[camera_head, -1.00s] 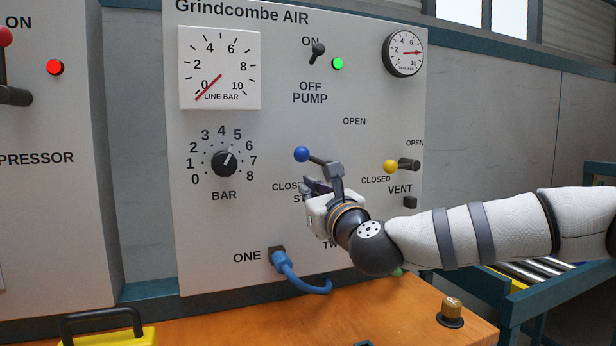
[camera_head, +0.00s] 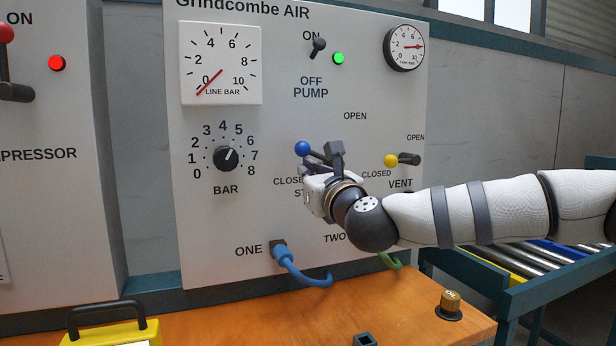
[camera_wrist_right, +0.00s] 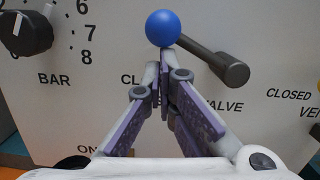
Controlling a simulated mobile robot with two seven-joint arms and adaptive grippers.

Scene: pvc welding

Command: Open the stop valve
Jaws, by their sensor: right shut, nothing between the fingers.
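The stop valve is a dark lever (camera_wrist_right: 205,59) with a blue ball knob (camera_head: 302,149) at its left end. Its dark hub (camera_wrist_right: 232,72) is at the right, and the ball (camera_wrist_right: 163,28) points left, toward the CLOSED side. My right gripper (camera_head: 305,167) is at the panel, just below the ball. In the right wrist view its fingers (camera_wrist_right: 165,66) are shut with nothing between them, their tips right under the ball. I cannot tell whether they touch it. The gripper hides part of the valve's label. My left gripper is not in view.
A yellow-knobbed vent lever (camera_head: 391,160) is close right of the valve. The BAR dial (camera_head: 226,158) is to its left. The line gauge (camera_head: 221,64) needle is near 0.

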